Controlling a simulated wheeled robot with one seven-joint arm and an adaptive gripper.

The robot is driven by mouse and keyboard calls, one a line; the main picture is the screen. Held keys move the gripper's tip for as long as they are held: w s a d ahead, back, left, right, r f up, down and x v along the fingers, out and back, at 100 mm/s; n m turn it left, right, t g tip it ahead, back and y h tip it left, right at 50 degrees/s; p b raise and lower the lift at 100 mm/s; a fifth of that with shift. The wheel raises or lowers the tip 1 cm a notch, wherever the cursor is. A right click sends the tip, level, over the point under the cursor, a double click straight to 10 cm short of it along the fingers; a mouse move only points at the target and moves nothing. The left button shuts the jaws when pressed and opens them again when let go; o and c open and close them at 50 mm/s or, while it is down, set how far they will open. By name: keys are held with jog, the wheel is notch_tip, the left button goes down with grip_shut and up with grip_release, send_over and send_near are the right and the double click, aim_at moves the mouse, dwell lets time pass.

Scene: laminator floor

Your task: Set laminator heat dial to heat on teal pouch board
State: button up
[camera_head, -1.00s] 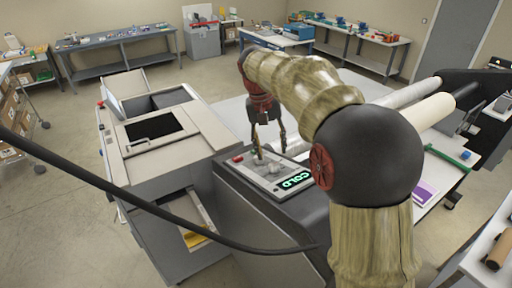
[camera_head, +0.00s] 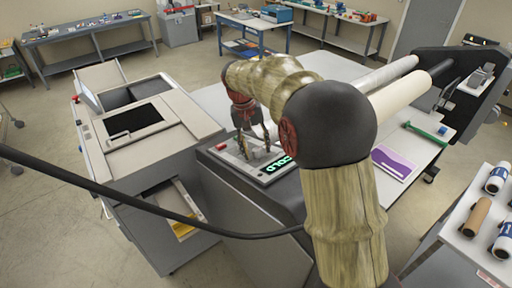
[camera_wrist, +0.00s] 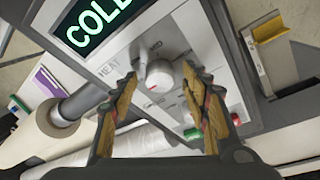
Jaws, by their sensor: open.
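The laminator control panel (camera_head: 262,165) has a lit display (camera_head: 284,165) reading COLD in green; the display also shows large and cut off in the wrist view (camera_wrist: 88,20). A pale round dial (camera_wrist: 167,76) with a red mark sits beside the printed word HEAT (camera_wrist: 112,66). My gripper (camera_wrist: 158,72) is open, its two tan fingers on either side of the dial near its edge; I cannot tell if they touch it. In the head view my gripper (camera_head: 256,150) is low over the panel and partly covers its knobs. I cannot make out a teal pouch board.
A purple-and-white sheet (camera_head: 393,163) lies on the white table right of the laminator, near a green-handled bar (camera_head: 425,133). Long rollers (camera_head: 412,97) span behind my arm. A grey copier-like machine (camera_head: 150,140) stands close on the left. Red and green buttons (camera_wrist: 193,133) sit near the dial.

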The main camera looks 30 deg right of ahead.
jog(key=shift+c, duration=0.6)
jog(key=c, duration=1)
jog(key=m+g+h, duration=0.1)
jog(key=m, duration=0.4)
jog(key=shift+w+a+m+b, duration=0.1)
jog(key=shift+m+b, duration=0.2)
jog(key=shift+b, duration=0.1)
jog(key=m+g+h, duration=0.1)
jog(key=m, duration=0.4)
jog(key=shift+w+m, duration=0.1)
jog(key=shift+m, duration=0.3)
jog(key=shift+g, duration=0.3)
jog(key=o, duration=1.1)
